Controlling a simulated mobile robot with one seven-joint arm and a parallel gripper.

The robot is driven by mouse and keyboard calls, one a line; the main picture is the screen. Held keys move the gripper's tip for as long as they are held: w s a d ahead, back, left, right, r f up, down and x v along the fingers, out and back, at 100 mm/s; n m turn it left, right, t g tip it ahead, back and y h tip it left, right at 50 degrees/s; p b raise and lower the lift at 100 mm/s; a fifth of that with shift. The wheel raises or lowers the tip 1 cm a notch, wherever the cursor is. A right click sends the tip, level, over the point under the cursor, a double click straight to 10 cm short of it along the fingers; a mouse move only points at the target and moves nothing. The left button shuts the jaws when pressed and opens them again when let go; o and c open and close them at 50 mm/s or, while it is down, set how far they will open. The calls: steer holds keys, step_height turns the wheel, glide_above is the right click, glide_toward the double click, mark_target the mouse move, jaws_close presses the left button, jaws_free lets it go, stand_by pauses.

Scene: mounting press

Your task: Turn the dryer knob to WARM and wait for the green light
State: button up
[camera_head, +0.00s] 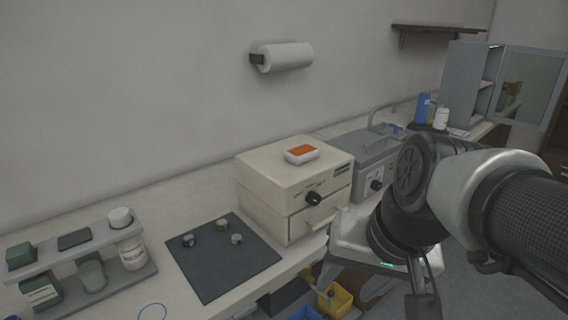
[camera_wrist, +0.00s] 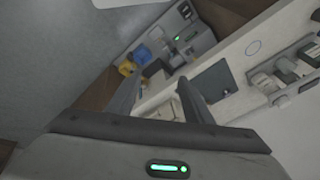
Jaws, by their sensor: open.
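A beige box-shaped unit (camera_head: 268,185) with a black front knob (camera_head: 313,198) and a lower drawer stands on the counter in the head view; it looks like the dryer. Its printed labels and the knob's setting are too small to read. I see no lit green light on its front. In the wrist view, my gripper (camera_wrist: 160,78) is open and empty, with its fingers apart and a pale part of the bench scene behind them.
A grey machine (camera_head: 350,155) with its own knob stands right of the beige unit. An orange-and-white item (camera_head: 302,153) lies on top. A dark mat (camera_head: 215,268) with small pieces and a rack (camera_head: 70,250) are left. Yellow (camera_head: 338,299) and blue bins sit below the counter.

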steer(key=w+a+m+g+y+p, duration=0.1)
steer(key=w+a+m+g+y, duration=0.1)
steer(key=w+a+m+y, duration=0.3)
steer(key=m+t+y+b, duration=0.2)
steer(key=m+t, duration=0.7)
steer(key=m, duration=1.3)
glide_toward(317, 200)
steer(key=b+x, duration=0.2)
steer(key=x, duration=0.6)
steer(key=shift+w+a+b, duration=0.1)
steer(key=shift+a+b, duration=0.05)
steer(key=shift+b, duration=0.2)
steer(key=shift+c, duration=0.5)
steer(key=c, duration=1)
